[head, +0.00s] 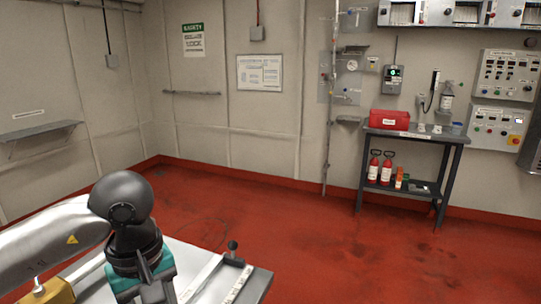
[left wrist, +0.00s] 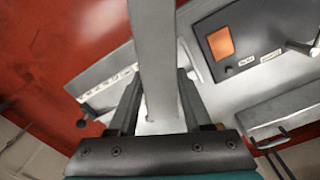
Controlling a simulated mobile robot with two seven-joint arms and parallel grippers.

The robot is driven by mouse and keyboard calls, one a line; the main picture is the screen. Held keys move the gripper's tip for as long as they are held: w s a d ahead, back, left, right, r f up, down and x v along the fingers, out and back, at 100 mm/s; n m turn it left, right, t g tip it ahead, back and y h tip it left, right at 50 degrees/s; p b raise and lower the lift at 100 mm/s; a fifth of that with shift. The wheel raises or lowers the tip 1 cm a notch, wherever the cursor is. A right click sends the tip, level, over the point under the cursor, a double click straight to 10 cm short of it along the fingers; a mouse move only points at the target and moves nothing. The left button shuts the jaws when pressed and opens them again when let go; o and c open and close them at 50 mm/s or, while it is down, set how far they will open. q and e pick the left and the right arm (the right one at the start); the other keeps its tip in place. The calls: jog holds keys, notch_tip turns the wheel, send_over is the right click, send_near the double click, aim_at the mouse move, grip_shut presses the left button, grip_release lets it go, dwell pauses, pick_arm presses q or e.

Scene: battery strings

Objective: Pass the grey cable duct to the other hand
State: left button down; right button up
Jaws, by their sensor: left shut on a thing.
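The grey cable duct (left wrist: 155,45) is a long, straight grey bar. It runs from the top edge of the left wrist view down between the fingers of my left gripper (left wrist: 160,88), which is shut on it. Its far end is cut off by the frame. In the head view my left arm comes in at the lower left, and the wrist with its teal band shows, but the fingertips and the duct are out of sight there. My right gripper shows in neither view.
A pale bench top (head: 256,286) with a rail and a dark knob (head: 232,245) lies beneath my left wrist. The left wrist view shows a panel with an orange screen (left wrist: 221,43). A shelf table with a red box (head: 389,120) stands at the far wall. Red floor between is clear.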

pick_arm(q)
jog(key=m, duration=0.1)
jog(key=s+d+m, duration=0.1)
jog(key=m, duration=0.1)
jog(key=shift+f+m, duration=0.1)
jog(key=shift+m, duration=0.2)
jog(key=m, duration=0.3)
jog(key=s+d+m, duration=0.1)
jog(key=shift+f+m, duration=0.15)
jog(key=shift+m, duration=0.25)
